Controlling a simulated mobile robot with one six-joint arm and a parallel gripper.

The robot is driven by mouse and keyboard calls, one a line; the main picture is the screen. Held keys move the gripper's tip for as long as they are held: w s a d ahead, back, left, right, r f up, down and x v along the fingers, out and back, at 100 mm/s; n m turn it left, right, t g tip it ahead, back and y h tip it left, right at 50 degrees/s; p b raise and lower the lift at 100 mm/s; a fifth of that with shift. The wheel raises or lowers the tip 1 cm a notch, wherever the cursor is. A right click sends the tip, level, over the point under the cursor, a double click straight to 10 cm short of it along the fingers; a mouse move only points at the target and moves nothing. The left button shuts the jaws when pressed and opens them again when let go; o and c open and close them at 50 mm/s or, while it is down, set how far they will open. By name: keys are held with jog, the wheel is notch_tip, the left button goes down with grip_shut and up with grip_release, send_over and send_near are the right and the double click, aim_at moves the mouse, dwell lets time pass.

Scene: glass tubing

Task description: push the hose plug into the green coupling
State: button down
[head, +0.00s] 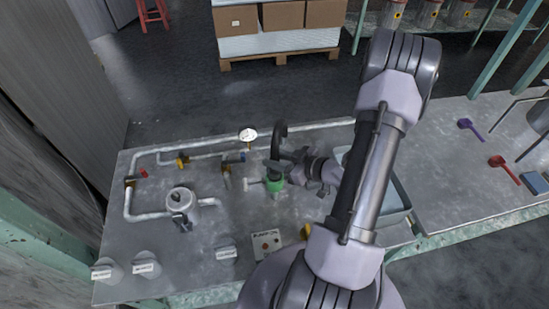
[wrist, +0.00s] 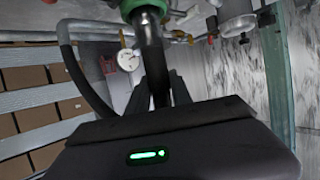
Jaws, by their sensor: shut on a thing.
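The green coupling (head: 273,184) stands on the metal bench in the head view, and part of it shows at the top of the wrist view (wrist: 133,7). The black hose plug (wrist: 151,52) points at the coupling in the wrist view, with a lighter metal end close to or at its mouth. I cannot tell how far the plug is in. My gripper (wrist: 158,88) is shut on the plug. In the head view my gripper (head: 286,172) is just right of the coupling, and the plug is mostly hidden. The black hose (head: 279,137) arches up behind it.
A pressure gauge (head: 248,134) and pale pipes stand behind and left of the coupling. A round pot (head: 183,206) is at left. A control box (head: 266,244) is in front. A grey tray (head: 398,205) lies to the right, partly behind my arm.

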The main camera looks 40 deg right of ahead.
jog(key=shift+f+b, duration=1.3)
jog(key=shift+f, duration=0.55)
jog(key=c, duration=1.1)
grip_release()
jog(key=p+v, duration=0.6)
jog(key=v, duration=1.1)
jog(key=shift+s+d+p, duration=0.1)
jog(key=shift+s+p, duration=0.15)
jog(key=shift+p, duration=0.1)
